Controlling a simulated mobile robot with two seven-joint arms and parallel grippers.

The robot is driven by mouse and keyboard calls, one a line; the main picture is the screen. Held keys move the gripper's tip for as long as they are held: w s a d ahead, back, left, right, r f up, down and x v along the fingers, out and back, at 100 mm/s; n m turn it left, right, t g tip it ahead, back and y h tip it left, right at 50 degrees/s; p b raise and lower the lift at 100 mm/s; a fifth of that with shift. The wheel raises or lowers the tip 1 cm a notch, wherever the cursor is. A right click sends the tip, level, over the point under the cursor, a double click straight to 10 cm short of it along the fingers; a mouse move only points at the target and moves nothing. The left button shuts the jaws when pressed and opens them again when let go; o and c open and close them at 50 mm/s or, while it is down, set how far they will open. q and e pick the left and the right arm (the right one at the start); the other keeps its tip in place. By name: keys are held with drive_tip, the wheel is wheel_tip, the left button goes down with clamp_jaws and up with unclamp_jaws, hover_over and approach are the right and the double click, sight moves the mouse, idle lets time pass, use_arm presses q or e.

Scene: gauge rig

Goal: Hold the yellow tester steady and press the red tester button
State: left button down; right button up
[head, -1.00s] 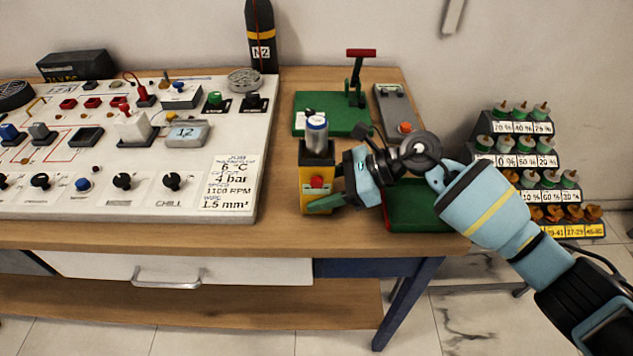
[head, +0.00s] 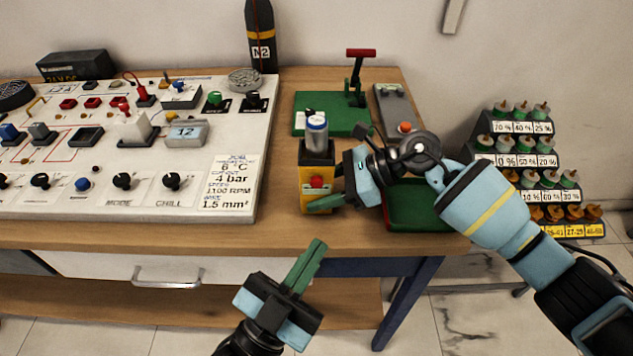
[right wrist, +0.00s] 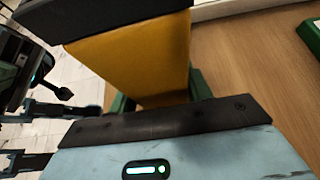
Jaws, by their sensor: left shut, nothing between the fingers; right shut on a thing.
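The yellow tester (head: 308,178) stands upright on the table near its front edge, with a dark top. A silver cylinder with a blue top (head: 317,137) sits in it. The red tester button (head: 317,182) is on its front face. My right gripper (head: 325,203) is shut on the tester from the right side. In the right wrist view the tester's yellow side (right wrist: 140,55) fills the space between the green fingers. My left gripper (head: 308,262) is shut and empty, in front of the table edge, below the tester, with its green fingers pointing up; it is apart from the button.
A white control panel (head: 235,150) with knobs and switches lies left of the tester. A green press (head: 330,113) stands behind it. A green tray (head: 415,210) lies under my right arm. A rack of labelled bottles (head: 525,160) stands at the right.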

idle(0.3)
use_arm(q)
approach(317, 183)
drive_tip(key=shift+w+d+r, duration=0.45)
drive_tip(key=shift+d+r, duration=0.15)
drive_tip(key=shift+d, duration=0.15)
drive_tip(key=shift+w+d+r, duration=0.4)
drive_tip(key=shift+d+r, duration=0.2)
drive_tip(key=shift+d, duration=0.15)
drive_tip(key=shift+w+d+r, duration=0.45)
drive_tip(key=shift+d+r, duration=0.15)
drive_tip(key=shift+d, duration=0.15)
drive_tip(key=shift+w, duration=0.15)
idle(0.3)
drive_tip(key=shift+w, duration=0.3)
